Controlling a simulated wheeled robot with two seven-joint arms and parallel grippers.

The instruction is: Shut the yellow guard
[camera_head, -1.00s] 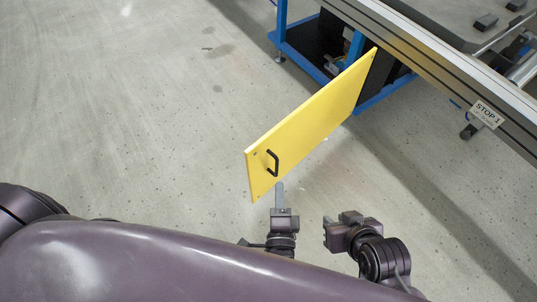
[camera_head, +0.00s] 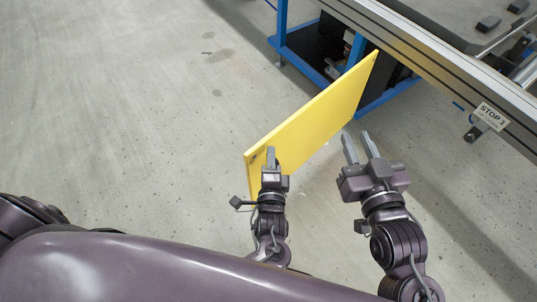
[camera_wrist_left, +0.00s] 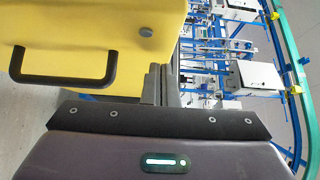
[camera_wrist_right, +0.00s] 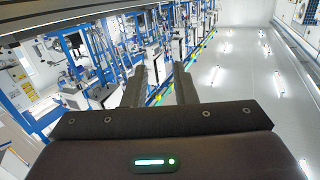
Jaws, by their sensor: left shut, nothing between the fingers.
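The yellow guard (camera_head: 318,118) is a flat panel standing open, swung out from the station's frame, its far edge near the bench. In the left wrist view the guard (camera_wrist_left: 95,30) fills the upper left with its black handle (camera_wrist_left: 62,80). My left gripper (camera_head: 270,152) is shut and empty, in front of the guard's near end. In its wrist view the fingers (camera_wrist_left: 160,85) are right of the handle, not around it; contact with the panel cannot be told. In the head view the gripper hides the handle. My right gripper (camera_head: 360,145) is open and empty, right of the guard.
The floor (camera_head: 120,110) left of the guard is clear.

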